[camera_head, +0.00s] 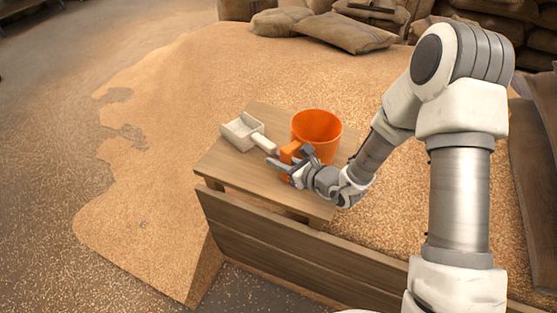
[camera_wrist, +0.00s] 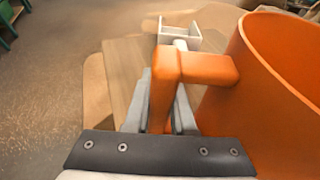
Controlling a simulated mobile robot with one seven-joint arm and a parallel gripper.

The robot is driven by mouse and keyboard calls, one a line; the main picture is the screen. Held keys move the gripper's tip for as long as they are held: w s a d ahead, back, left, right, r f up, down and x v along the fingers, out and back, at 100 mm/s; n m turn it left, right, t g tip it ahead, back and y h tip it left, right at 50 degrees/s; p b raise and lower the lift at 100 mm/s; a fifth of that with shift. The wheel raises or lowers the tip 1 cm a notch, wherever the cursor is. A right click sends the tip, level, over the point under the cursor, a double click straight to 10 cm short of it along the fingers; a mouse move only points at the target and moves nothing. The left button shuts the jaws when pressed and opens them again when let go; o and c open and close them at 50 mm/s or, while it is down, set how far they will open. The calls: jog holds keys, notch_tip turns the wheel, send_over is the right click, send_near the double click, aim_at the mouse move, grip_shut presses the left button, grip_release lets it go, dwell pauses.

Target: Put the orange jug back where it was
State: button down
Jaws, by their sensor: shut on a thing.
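The orange jug (camera_head: 318,128) is upright at the wooden board (camera_head: 225,163), towards its far right side. Whether its base touches the board is hard to tell, as my gripper hides part of it. My gripper (camera_head: 290,166) is shut on the jug's handle, at the jug's near left side. In the wrist view the jug (camera_wrist: 270,95) fills the right side, and its handle stands between the two fingers of my gripper (camera_wrist: 160,110).
A white scoop (camera_head: 246,132) lies on the board just left of the jug. Loose grain (camera_head: 180,90) spreads around and behind the board. A plank wall (camera_head: 270,245) runs along the front. Filled sacks (camera_head: 345,32) lie at the back. The board's front left part is bare.

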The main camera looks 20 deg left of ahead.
jog(key=shift+f, duration=0.15)
jog(key=c, duration=0.8)
grip_release()
jog(key=shift+o, duration=0.2)
jog(key=shift+r, duration=0.3)
jog(key=p+v, duration=0.2)
jog(key=v, duration=1)
jog(key=s+r+n+g+h, duration=0.1)
jog(key=s+r+n+g, duration=0.6)
jog(key=s+r+n, duration=0.55)
jog(key=s+d+r+n+t+h, duration=0.1)
jog(key=d+r+n+h, duration=0.4)
jog(key=d, duration=0.5)
jog(key=s+d+r+n+t+h, duration=0.2)
jog(key=d+r+n+t+h, duration=0.2)
jog(key=d, duration=0.6)
jog(key=shift+s+r+n+t+h, duration=0.35)
jog(key=shift+r+n+h, duration=0.35)
jog(key=shift+n+h, duration=0.5)
